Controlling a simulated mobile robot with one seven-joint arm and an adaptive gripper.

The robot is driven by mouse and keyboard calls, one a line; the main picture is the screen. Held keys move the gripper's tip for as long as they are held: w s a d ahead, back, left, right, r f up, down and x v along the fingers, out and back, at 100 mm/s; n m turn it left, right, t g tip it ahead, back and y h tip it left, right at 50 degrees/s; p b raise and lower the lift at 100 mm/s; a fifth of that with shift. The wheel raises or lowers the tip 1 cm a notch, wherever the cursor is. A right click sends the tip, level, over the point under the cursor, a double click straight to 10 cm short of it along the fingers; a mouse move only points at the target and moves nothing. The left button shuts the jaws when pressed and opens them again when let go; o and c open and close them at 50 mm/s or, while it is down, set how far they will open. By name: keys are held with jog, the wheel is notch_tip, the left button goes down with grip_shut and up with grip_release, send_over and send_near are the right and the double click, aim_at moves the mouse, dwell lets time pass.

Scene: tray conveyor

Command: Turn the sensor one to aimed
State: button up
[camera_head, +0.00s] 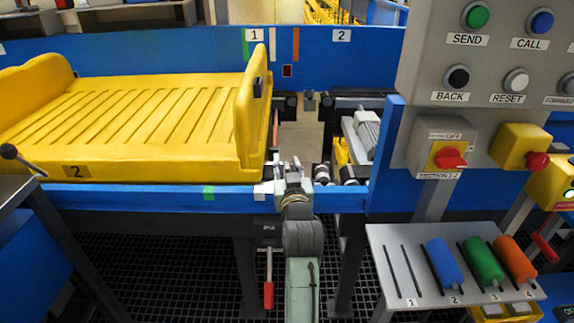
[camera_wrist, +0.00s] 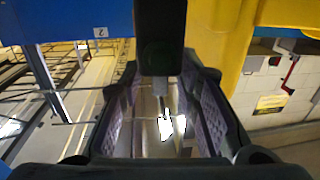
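A small dark box with a red face (camera_head: 287,71) sits on the far blue rail below label 1; it looks like sensor one, too small to read its aim. My gripper (camera_head: 290,165) is over the near blue rail, right of the yellow tray's end and on the near side of the gap from that box. In the wrist view my gripper's fingers (camera_wrist: 168,85) are apart, with floor showing between them. A dark block with a short grey stub (camera_wrist: 160,50) hangs between or just beyond the fingertips; I cannot tell what it is or whether they touch it.
The yellow tray (camera_head: 170,160) marked 2 lies on the conveyor at left. A grey button panel (camera_head: 497,68) and a red rotary switch (camera_head: 450,158) stand at right. A shelf (camera_head: 400,262) holds blue, green and orange cylinders. A red-handled tool (camera_head: 268,290) hangs below the near rail.

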jog(key=shift+c, duration=0.2)
grip_shut()
jog(key=shift+r+m+h+p, duration=0.1)
jog(key=shift+m+h+p, duration=0.2)
jog(key=shift+h+p, duration=0.2)
jog(key=shift+d+h, duration=0.1)
jog(key=shift+h, duration=0.2)
jog(key=shift+m+h+p, duration=0.3)
jog(key=shift+m+p, duration=0.1)
jog(key=shift+d, duration=0.15)
jog(key=shift+c, duration=0.2)
grip_release()
jog(key=shift+d, duration=0.1)
jog(key=shift+o, duration=0.4)
